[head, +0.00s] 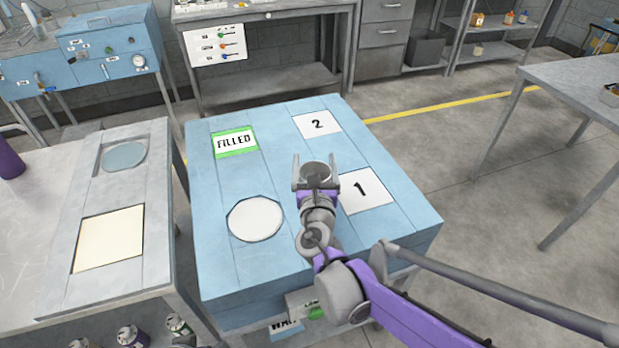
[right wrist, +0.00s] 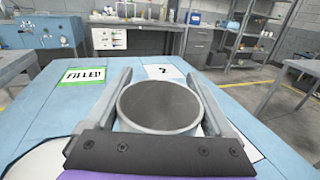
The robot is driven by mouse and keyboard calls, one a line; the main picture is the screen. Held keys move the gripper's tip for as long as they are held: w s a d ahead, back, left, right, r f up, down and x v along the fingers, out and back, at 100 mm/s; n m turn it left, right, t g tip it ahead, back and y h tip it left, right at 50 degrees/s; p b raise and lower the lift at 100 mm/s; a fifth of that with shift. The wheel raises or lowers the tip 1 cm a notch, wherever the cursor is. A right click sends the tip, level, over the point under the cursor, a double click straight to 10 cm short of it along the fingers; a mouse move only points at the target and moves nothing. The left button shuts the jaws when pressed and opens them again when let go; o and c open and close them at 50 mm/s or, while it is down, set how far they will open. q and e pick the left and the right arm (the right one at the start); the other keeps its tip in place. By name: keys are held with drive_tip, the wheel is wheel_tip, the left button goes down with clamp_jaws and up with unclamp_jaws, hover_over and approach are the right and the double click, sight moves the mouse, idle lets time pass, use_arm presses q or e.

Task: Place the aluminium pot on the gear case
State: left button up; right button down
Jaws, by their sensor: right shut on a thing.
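The aluminium pot (head: 316,170) is a short grey metal cylinder with a dark round top. My right gripper (head: 315,174) is shut on it, one finger on each side. In the right wrist view the pot (right wrist: 160,106) stands upright between the fingers (right wrist: 162,100). It is over the blue plank-topped block (head: 290,272), left of the card marked 1 (head: 366,190). I cannot tell whether it touches the top. No part is labelled gear case; the blue block may be it. My left gripper is out of view.
The blue top also bears a green-edged FILLED card (head: 235,142), a card marked 2 (head: 317,124) and a white disc (head: 255,218). A grey bench (head: 105,290) stands close on the left. A grey table (head: 590,85) stands at right, with open floor between.

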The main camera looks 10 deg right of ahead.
drive_tip(key=shift+f+b, duration=0.55)
drive_tip(key=shift+f, duration=1.9)
drive_tip(key=shift+f, duration=0.1)
unclamp_jaws()
drive_tip(key=shift+s, duration=0.35)
drive_tip(key=s, duration=0.3)
drive_tip(key=s+a, duration=0.1)
drive_tip(key=s, duration=0.7)
drive_tip(key=shift+s+a+p, duration=0.1)
drive_tip(key=shift+a+p, duration=0.1)
drive_tip(key=shift+p, duration=0.2)
